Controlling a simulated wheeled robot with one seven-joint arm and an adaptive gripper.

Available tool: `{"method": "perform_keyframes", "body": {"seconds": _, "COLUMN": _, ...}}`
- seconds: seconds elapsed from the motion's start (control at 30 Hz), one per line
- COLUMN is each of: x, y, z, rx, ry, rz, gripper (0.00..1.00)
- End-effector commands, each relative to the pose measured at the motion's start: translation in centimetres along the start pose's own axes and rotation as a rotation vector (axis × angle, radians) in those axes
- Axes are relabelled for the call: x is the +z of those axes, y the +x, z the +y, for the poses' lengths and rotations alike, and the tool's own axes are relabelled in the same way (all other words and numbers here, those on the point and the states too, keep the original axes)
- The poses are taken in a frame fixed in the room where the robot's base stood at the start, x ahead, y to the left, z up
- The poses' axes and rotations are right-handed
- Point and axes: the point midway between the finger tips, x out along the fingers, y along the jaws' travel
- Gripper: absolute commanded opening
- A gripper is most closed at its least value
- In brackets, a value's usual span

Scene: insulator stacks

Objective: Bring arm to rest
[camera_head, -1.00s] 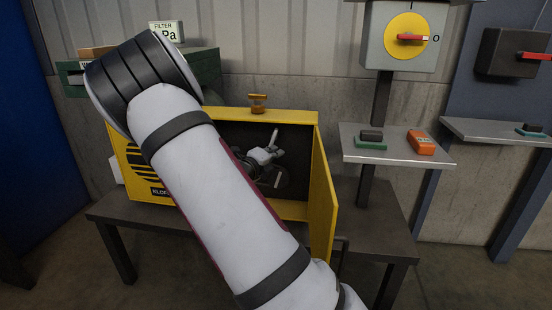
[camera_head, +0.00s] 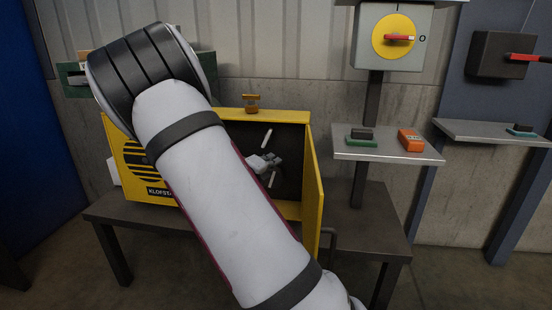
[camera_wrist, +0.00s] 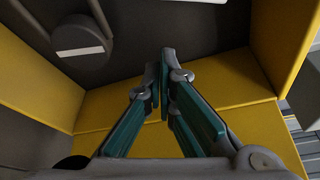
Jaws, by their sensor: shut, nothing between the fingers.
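My arm (camera_head: 215,205) reaches across the head view, and its elbow hides the left part of a yellow box. My gripper (camera_head: 270,160) shows beyond the arm, in front of the dark inside of the yellow box (camera_head: 313,185). In the wrist view my gripper (camera_wrist: 159,67) has its two fingers together, with nothing between them. The box's yellow walls (camera_wrist: 280,45) lie around the fingers there. A grey round part with a pale mark (camera_wrist: 82,38) is at the upper left, apart from the fingers.
The box's door stands open on the right. The box sits on a dark table (camera_head: 365,220). A shelf (camera_head: 385,147) to the right holds an orange device (camera_head: 411,140) and a green-and-black item (camera_head: 361,137). A yellow switch with a red handle (camera_head: 399,38) is above.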

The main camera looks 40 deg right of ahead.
Motion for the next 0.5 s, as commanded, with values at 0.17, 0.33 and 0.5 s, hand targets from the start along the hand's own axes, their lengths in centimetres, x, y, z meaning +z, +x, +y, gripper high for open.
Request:
{"method": "perform_keyframes", "body": {"seconds": 0.17, "x": 0.1, "y": -3.4, "z": -0.2, "rx": 0.001, "ry": 0.0, "rz": -0.001, "gripper": 0.0}}
{"method": "perform_keyframes", "body": {"seconds": 0.33, "x": 0.0, "y": -5.0, "z": -0.1, "rx": 0.0, "ry": 0.0, "rz": 0.001, "gripper": 0.0}}
{"method": "perform_keyframes", "body": {"seconds": 0.5, "x": -0.1, "y": -5.5, "z": 0.0, "rx": 0.0, "ry": 0.0, "rz": 0.002, "gripper": 0.0}}
